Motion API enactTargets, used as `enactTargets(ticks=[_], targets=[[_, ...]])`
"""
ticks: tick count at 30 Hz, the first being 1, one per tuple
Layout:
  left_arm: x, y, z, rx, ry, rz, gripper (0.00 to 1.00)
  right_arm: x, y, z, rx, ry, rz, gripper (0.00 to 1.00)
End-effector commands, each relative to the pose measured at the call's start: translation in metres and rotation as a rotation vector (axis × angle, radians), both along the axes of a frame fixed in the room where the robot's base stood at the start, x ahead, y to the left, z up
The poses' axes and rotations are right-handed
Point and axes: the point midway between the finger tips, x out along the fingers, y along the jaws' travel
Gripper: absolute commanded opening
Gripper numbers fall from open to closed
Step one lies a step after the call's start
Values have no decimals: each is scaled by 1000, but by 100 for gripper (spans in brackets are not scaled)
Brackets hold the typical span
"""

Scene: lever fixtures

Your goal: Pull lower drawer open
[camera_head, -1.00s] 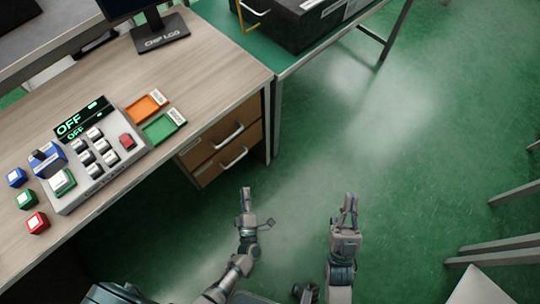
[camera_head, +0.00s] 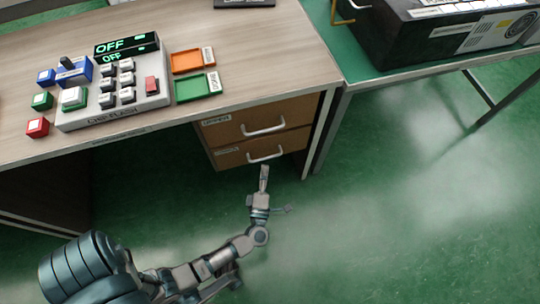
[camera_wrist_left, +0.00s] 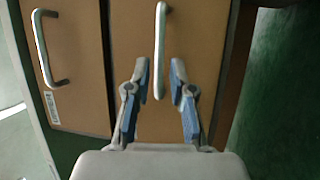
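The lower drawer (camera_head: 233,158) is brown wood and looks closed, under the desk's right end. Its silver bar handle (camera_head: 265,155) also shows upright in the left wrist view (camera_wrist_left: 160,30). My left gripper (camera_head: 264,170) is just below and in front of this handle in the head view. In the left wrist view my left gripper (camera_wrist_left: 160,75) is open, with one blue-padded finger on each side of the handle and a gap on both sides. My right gripper is not in view.
The upper drawer (camera_head: 225,132) is closed above, with its own handle (camera_head: 263,127). A desk leg (camera_head: 321,135) stands close to the drawers' right. A button panel (camera_head: 115,95) and trays sit on the desk (camera_head: 265,50). The green floor (camera_head: 400,220) is clear at right.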

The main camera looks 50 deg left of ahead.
Motion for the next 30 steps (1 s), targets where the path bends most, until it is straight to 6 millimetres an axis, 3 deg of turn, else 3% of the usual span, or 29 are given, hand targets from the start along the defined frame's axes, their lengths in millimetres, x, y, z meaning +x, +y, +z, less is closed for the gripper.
enactTargets(ticks=[3, 9, 20, 23, 30], targets=[[16, 18, 0, -2, 2, 0, 22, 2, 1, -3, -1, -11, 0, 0], [32, 36, 4, -7, 1, 1, 22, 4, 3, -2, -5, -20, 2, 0], [36, 38, 9, -2, -2, 2, 22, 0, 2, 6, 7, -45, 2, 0], [36, 38, 9, -2, -1, 1, 0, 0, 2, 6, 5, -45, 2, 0], [36, 39, 8, -4, -1, 0, 0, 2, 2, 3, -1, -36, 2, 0]])
